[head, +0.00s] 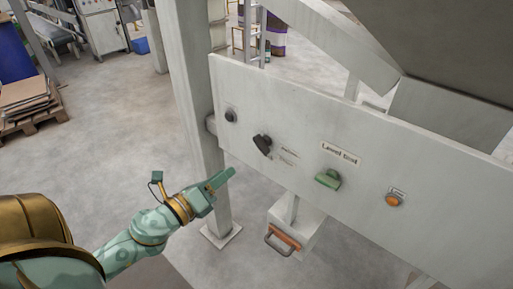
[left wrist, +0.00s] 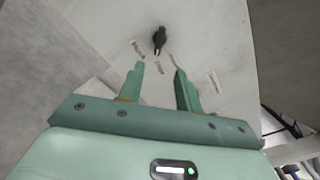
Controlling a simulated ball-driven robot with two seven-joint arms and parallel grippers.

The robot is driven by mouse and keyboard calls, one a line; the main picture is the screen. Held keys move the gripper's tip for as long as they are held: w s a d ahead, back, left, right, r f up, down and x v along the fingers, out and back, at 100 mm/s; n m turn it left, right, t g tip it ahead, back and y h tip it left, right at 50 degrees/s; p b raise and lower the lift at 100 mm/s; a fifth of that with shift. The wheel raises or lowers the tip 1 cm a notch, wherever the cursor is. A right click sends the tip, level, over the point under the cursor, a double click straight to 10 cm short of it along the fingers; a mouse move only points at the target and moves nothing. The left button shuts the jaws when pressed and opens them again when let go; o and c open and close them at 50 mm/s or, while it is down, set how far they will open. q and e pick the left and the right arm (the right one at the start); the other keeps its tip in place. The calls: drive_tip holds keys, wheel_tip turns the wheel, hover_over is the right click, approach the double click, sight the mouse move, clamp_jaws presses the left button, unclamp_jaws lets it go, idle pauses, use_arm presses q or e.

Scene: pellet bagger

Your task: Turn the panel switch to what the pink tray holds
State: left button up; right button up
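The white panel (head: 455,225) carries a black rotary switch (head: 262,144) with small labels beside it, too small to read. In the left wrist view the black switch (left wrist: 159,39) stands beyond the fingertips, with pale label strips around it. My left gripper (head: 226,178) is below and left of the switch in the head view, apart from it. In the left wrist view the left gripper (left wrist: 160,69) is open with nothing between its fingers. No pink tray shows in these frames, and my right gripper is out of view.
The panel also has a small dark knob (head: 231,115), a green control (head: 328,179) under a "Level test" label (head: 341,153), and an orange button (head: 393,200). A grey post (head: 190,90) stands at its left. A box with an orange handle (head: 284,238) hangs below.

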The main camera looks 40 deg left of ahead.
sight(259, 148)
use_arm(q)
drive_tip(key=w, duration=0.9)
drive_tip(key=w+d+p, duration=0.1)
drive_tip(key=w, duration=0.3)
drive_tip(key=shift+w, duration=0.2)
clamp_jaws()
